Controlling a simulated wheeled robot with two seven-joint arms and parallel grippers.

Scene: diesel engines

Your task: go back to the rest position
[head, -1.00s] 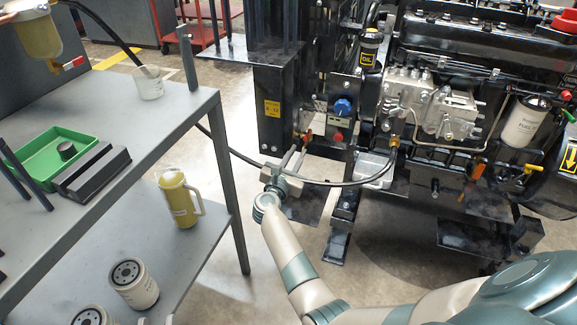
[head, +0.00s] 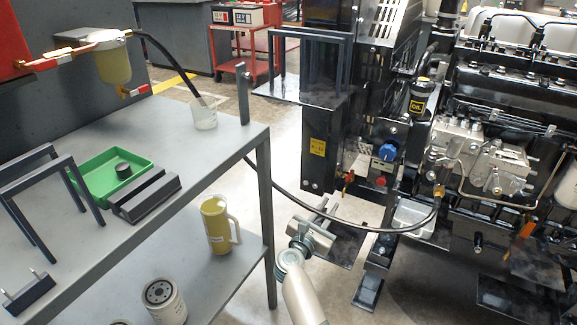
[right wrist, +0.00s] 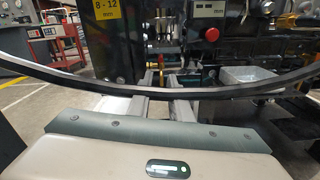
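My right gripper (head: 328,208) is in the lower middle of the head view, in front of the black engine stand. Its two fingers also show in the right wrist view (right wrist: 160,100), spread apart with nothing held between them. A black hose (head: 375,228) hangs in a long curve past the fingers. In the right wrist view the hose (right wrist: 75,84) crosses over the fingers; I cannot tell whether it touches them. My left gripper is not in view.
A grey two-level table (head: 185,143) stands left, carrying a green tray (head: 84,182), a clear cup (head: 204,115) and black frames. A yellow jug (head: 216,225) and white filters (head: 163,300) are on its lower shelf. The diesel engine (head: 490,165) fills the right.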

